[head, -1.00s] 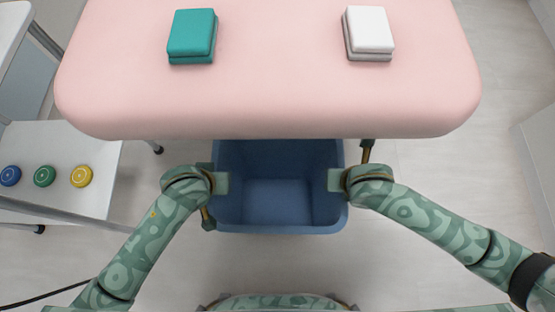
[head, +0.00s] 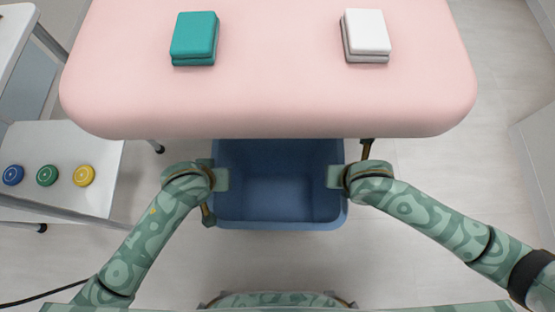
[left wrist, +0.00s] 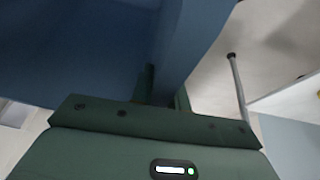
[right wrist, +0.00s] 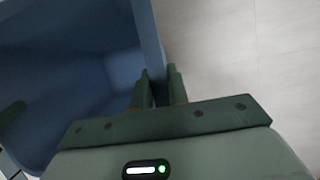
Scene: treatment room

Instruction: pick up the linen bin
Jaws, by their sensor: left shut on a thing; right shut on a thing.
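The linen bin (head: 285,198) is a blue open-topped box in the head view, empty as far as I see, with its far part hidden under the pink couch. My left gripper (head: 221,179) is shut on the bin's left wall; the left wrist view shows its fingers (left wrist: 165,88) either side of the blue wall (left wrist: 188,45). My right gripper (head: 335,177) is shut on the right wall; its fingers (right wrist: 160,85) straddle the rim in the right wrist view. I cannot tell whether the bin is clear of the floor.
The pink couch (head: 270,105) overhangs the bin's far side and carries a teal folded stack (head: 194,37) and a white stack (head: 366,34). A white trolley (head: 100,150) with blue, green and yellow discs stands at left. Floor at the right is free.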

